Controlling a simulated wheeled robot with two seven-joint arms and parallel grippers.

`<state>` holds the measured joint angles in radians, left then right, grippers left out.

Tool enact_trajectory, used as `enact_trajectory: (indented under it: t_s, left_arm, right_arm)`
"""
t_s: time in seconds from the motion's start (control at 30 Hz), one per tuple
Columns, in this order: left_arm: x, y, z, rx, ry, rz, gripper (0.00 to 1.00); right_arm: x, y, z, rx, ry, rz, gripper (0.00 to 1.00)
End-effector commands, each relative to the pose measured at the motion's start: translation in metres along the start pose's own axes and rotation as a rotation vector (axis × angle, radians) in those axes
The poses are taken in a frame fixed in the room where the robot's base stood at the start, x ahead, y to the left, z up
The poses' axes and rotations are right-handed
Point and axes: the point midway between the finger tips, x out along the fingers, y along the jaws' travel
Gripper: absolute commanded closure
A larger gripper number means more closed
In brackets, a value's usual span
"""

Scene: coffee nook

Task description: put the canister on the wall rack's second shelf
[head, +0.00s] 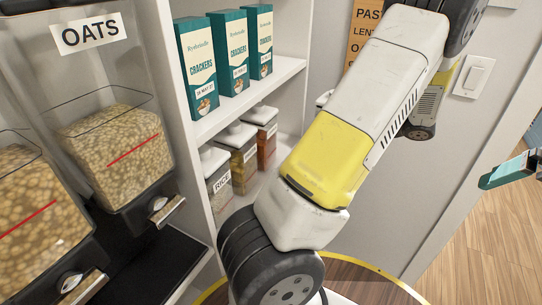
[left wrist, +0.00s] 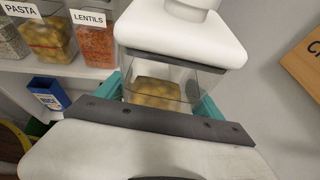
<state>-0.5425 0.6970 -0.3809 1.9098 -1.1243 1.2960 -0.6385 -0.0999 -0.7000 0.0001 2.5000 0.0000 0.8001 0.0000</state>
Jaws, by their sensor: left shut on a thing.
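The canister (left wrist: 172,72) has a white lid, clear walls and yellowish contents. It fills the top middle of the left wrist view. My left gripper (left wrist: 160,98) is shut on it, with a teal finger on each side. In the head view my arm covers this gripper and most or all of the canister; a small white piece shows beside the arm. The white rack (head: 245,94) stands at the left centre of the head view, with two shelf levels showing. Teal fingers of my right gripper (head: 509,171) show at the right edge; their opening is unclear.
Cracker boxes (head: 229,51) stand on the rack's upper visible level, labelled jars (head: 243,155) below. The left wrist view shows a blue rice box (left wrist: 48,94) under the jar shelf. Oats dispensers (head: 118,140) stand at left. A sign board (head: 362,30) hangs on the wall.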

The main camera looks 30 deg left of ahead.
Motion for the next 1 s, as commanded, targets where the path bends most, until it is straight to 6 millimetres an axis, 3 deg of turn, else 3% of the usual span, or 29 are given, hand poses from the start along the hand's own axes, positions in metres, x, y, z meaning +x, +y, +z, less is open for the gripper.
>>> enact_trajectory:
  t_s: [0.1,0.23,0.7,1.0]
  left_arm:
    - [0.003,0.007,0.024,-0.042,0.0,0.093,0.96]
    - [0.013,0.013,0.036,-0.056,-0.003,0.138,0.96]
    - [0.119,0.029,0.069,-0.057,-0.004,0.141,0.96]
    - [0.146,0.032,0.077,-0.056,-0.004,0.137,0.96]
  right_arm:
    - [0.0,0.0,0.0,0.0,0.0,0.0,0.07]
    - [0.0,0.0,0.0,0.0,0.0,0.0,0.07]
    - [0.0,0.0,0.0,0.0,0.0,0.0,0.07]
    - [0.0,0.0,0.0,0.0,0.0,0.0,0.07]
